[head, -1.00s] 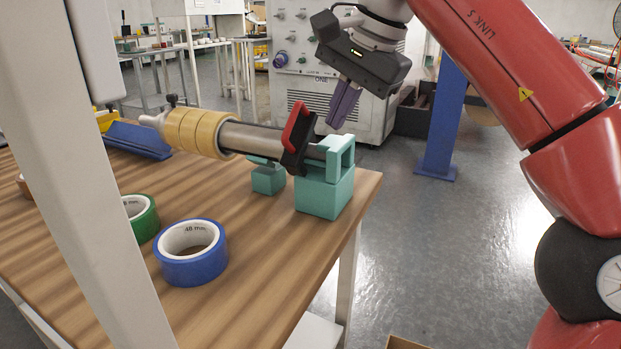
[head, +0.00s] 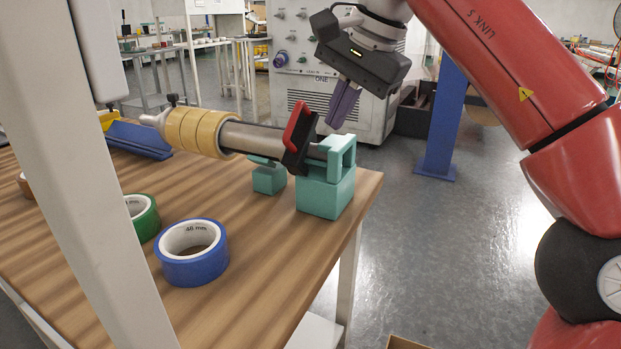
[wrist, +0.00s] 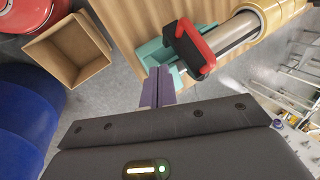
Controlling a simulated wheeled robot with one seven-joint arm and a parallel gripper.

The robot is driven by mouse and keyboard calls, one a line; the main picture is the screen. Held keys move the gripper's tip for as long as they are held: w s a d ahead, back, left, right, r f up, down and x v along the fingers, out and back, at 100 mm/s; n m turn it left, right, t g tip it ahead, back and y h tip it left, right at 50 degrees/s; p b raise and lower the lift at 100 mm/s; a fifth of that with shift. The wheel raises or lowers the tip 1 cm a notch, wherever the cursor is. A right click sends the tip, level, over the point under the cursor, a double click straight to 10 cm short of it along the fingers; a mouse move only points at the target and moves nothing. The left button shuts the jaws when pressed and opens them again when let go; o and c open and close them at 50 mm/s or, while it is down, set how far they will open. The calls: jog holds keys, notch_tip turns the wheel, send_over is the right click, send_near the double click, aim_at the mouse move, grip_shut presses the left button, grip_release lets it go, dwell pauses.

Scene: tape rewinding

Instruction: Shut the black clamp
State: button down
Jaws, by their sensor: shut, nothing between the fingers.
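The black clamp (head: 294,158) sits around the grey shaft (head: 251,137) near the teal support, with its red lever (head: 298,124) standing up at a tilt. In the wrist view the clamp (wrist: 206,64) and its red lever (wrist: 189,42) show just up and right of my fingers. My gripper (head: 334,124) is shut and empty, its purple fingers pointing down, right of the clamp and apart from it. The fingers also show in the wrist view (wrist: 157,72). Tan tape rolls (head: 195,131) are on the shaft's left part.
The teal support (head: 325,196) stands at the table's right corner. A blue tape roll (head: 190,268) and a green one (head: 146,222) lie on the wooden table (head: 262,245). A white post (head: 85,180) crosses the left. An open cardboard box (wrist: 72,50) is on the floor.

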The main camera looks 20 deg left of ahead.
send_over(343, 146)
jog(key=d, duration=0.1)
jog(key=shift+s+d+f, duration=0.1)
jog(key=shift+f, duration=1.3)
jog(key=shift+f+b, duration=0.85)
jog(key=shift+f, duration=0.2)
jog(key=shift+s, duration=0.1)
